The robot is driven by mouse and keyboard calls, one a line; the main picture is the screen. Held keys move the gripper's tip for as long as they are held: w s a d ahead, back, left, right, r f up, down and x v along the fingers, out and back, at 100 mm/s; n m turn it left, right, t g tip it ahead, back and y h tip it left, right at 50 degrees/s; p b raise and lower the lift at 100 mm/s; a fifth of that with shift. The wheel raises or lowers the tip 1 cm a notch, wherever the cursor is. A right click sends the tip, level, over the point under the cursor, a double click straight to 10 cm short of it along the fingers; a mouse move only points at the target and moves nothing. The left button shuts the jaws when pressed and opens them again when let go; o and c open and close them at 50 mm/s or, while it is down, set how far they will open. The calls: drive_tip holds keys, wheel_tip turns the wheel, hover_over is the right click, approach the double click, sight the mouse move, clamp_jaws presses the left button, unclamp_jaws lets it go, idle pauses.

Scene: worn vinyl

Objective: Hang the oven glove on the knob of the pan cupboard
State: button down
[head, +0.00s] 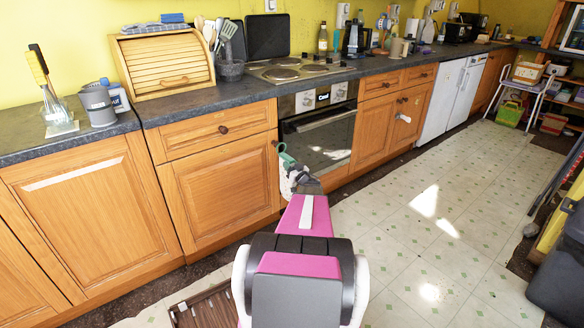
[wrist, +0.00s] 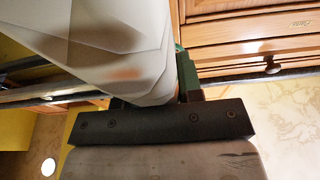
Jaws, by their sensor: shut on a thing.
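My gripper (head: 303,184) is stretched out in front of the oven and the wooden cupboards. It is shut on the oven glove (head: 291,180), a small pale bundle with a green loop at its top. In the wrist view, a large pale, see-through glove shape (wrist: 110,50) fills the upper left beyond my gripper (wrist: 160,105), with a green strip beside it. The wooden cupboard (head: 220,183) left of the oven has a dark knob (head: 274,142), close behind the glove. Another cupboard (head: 375,130) right of the oven has a knob (head: 402,100). Which is the pan cupboard I cannot tell.
The oven (head: 318,130) stands between the cupboards. A white object (head: 403,118) shows on the right cupboard's front. The dark worktop (head: 205,97) carries a bread bin (head: 165,65) and a jug (head: 101,103). The vinyl floor (head: 400,230) to the right is open.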

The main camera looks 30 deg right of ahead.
sight(283, 160)
drive_tip(key=shift+w+a+f, duration=0.1)
drive_tip(key=shift+w, duration=1.3)
drive_tip(key=shift+w+a+f, duration=0.1)
drive_tip(key=shift+w, duration=1.3)
drive_tip(key=shift+w+f, duration=0.2)
drive_tip(key=shift+f, duration=0.15)
drive_tip(key=c, duration=0.7)
unclamp_jaws()
drive_tip(key=shift+v, duration=2.25)
drive_tip(key=v, duration=1)
drive_tip(key=shift+s, duration=0.45)
drive_tip(key=shift+w, duration=0.1)
